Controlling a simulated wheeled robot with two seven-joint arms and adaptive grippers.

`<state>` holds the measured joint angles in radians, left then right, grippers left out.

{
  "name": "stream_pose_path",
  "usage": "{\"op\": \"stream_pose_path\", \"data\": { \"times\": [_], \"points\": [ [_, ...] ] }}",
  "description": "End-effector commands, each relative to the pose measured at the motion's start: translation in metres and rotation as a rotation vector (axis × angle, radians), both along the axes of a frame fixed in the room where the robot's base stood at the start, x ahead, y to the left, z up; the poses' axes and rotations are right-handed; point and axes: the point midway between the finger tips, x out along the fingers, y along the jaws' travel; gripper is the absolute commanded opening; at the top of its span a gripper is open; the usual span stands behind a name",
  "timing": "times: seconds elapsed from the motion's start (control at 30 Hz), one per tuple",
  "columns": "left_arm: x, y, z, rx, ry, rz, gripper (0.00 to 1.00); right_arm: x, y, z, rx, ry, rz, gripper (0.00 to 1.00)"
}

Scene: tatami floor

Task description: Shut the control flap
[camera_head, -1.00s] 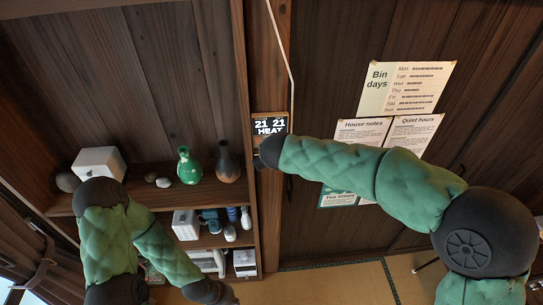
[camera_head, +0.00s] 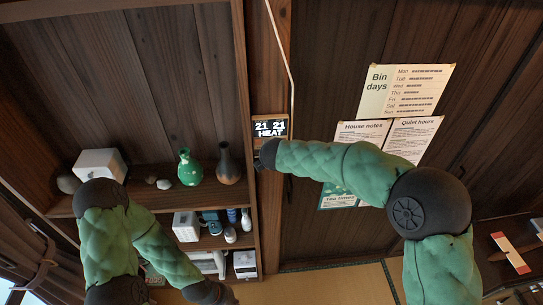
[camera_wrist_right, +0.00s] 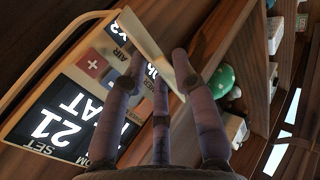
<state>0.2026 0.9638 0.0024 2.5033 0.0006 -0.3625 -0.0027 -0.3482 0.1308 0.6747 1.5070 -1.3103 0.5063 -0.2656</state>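The wall control panel (camera_head: 271,126) is on the wooden post, its lit display reading 21 and HEAT. In the right wrist view the panel's display (camera_wrist_right: 62,118) and buttons show close up, tilted. The control flap (camera_wrist_right: 150,45), a thin pale plate, stands out from the panel, open. My right gripper (camera_head: 262,157) is at the panel's lower edge. In the right wrist view its fingers (camera_wrist_right: 158,58) are apart, with fingertips on both sides of the flap; I cannot tell if they touch it. My left gripper (camera_head: 228,299) is at the bottom edge, mostly cut off.
Shelves left of the post hold a white box (camera_head: 100,165), a green vase (camera_head: 189,167), a dark vase (camera_head: 227,164) and smaller items. Paper notices (camera_head: 405,90) hang on the right wall. A ledge with a red and white item (camera_head: 510,253) is at far right.

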Motion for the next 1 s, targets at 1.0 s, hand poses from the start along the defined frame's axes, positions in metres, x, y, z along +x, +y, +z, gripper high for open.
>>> {"op": "stream_pose_path", "data": {
  "times": [1.0],
  "points": [
    [0.0, 0.0, 0.085, 0.0, 0.0, 0.0, 0.0, 0.006, 0.0, 0.01, -0.002, 0.162, -0.001, 0.0]
  ]
}}
